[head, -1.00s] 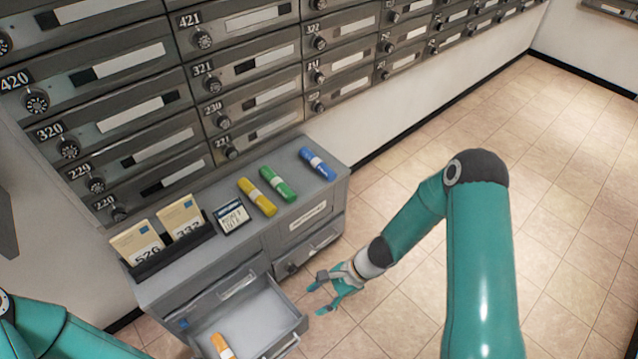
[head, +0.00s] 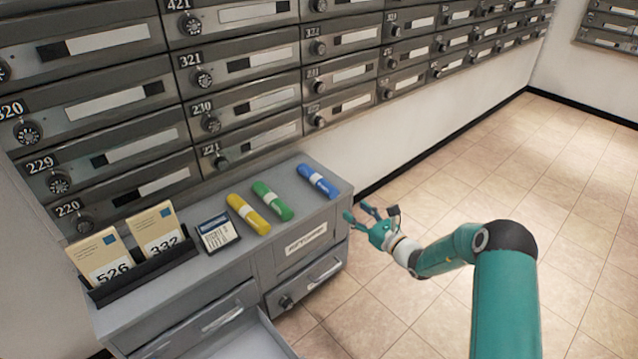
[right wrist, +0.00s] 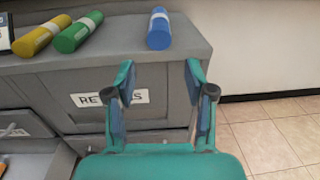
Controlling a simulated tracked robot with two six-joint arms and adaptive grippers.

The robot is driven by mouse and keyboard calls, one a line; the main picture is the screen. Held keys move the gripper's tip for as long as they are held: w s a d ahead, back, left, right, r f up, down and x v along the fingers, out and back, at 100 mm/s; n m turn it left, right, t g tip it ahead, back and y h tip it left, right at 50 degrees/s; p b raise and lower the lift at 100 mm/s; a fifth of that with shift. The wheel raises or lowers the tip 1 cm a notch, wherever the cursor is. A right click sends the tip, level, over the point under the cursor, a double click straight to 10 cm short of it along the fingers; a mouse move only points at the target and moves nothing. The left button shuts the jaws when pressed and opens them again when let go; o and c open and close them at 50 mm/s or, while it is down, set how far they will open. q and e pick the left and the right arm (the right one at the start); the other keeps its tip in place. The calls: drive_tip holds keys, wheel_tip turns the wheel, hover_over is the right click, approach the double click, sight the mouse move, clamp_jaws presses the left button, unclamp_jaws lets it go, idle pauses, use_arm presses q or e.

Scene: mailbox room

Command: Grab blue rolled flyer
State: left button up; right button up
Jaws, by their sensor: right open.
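The blue rolled flyer (head: 318,181) has a white band and lies on the cabinet top near its right end. It also shows in the right wrist view (right wrist: 159,30), beyond my fingers and above the space between them. My right gripper (head: 366,214) is open and empty, off the cabinet's right front corner, to the right of and below the blue flyer in the head view. In the right wrist view its two fingers (right wrist: 160,95) stand wide apart, with the cabinet front behind them. My left gripper is not in view.
The green rolled flyer (head: 272,201) and the yellow rolled flyer (head: 248,214) lie left of the blue one. The cabinet (head: 305,262) has an open drawer (head: 238,342). Mailboxes line the wall behind.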

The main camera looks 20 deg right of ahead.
sight(335, 194)
drive_tip(key=b+x, duration=0.2)
drive_tip(key=x, duration=0.2)
drive_tip(key=b+x, duration=0.2)
drive_tip(key=x, duration=0.3)
drive_tip(key=shift+f, duration=0.25)
drive_tip(key=shift+b+x, duration=0.5)
drive_tip(key=shift+x, duration=0.3)
drive_tip(key=shift+r, duration=0.15)
drive_tip(key=c, duration=0.9)
drive_tip(key=shift+c, duration=0.2)
drive_tip(key=shift+r, duration=0.15)
drive_tip(key=shift+s+r+p, duration=0.1)
drive_tip(key=shift+r+p, duration=0.9)
drive_tip(key=shift+r, duration=0.9)
drive_tip(key=p+v, duration=0.1)
drive_tip(key=v, duration=0.7)
